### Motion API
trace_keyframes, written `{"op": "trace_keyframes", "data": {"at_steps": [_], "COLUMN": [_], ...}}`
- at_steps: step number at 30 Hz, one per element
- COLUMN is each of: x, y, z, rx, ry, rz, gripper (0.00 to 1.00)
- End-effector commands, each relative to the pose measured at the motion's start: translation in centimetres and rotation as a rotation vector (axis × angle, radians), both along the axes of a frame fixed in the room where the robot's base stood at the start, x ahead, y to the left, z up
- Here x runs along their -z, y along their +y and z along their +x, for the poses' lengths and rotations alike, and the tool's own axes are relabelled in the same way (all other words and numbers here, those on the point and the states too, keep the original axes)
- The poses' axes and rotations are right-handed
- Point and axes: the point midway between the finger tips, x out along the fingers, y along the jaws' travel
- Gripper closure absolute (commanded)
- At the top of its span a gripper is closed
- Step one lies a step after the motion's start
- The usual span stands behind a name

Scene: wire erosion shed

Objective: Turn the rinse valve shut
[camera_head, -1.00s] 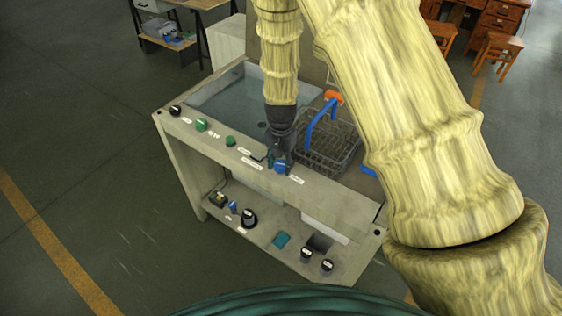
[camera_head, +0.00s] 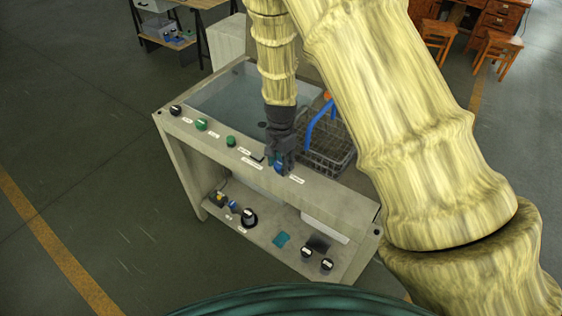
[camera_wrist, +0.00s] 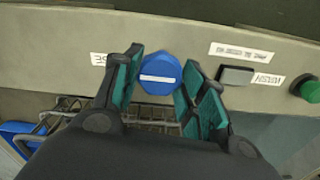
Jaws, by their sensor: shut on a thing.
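A blue valve knob (camera_wrist: 159,74) with a white bar across its face sits on the pale front rail of a rinse tank. In the head view the knob (camera_head: 279,168) is partly hidden by my gripper (camera_head: 280,160). In the wrist view my gripper (camera_wrist: 162,82) has its teal-padded fingers on either side of the knob, shut on it. The white bar runs from finger to finger. Small labels flank the knob, too blurred to read surely.
Green knobs (camera_head: 201,124) and a black knob (camera_head: 176,110) stand along the rail to the left. A lower shelf (camera_head: 265,232) holds several small parts.

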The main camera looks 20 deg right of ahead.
Motion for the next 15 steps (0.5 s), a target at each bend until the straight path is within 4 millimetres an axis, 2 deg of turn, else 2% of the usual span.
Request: {"op": "trace_keyframes", "data": {"at_steps": [4, 5, 8, 15], "x": [-0.01, -0.01, -0.01, -0.01], "y": [-0.01, -0.01, -0.02, -0.01], "z": [0.04, 0.04, 0.03, 0.0], "rx": [0.001, 0.001, 0.0, 0.0], "ry": [-0.001, -0.001, -0.001, 0.0], "rz": [0.0, 0.0, 0.0, 0.0], "gripper": [0.82, 0.53, 0.36, 0.36]}}
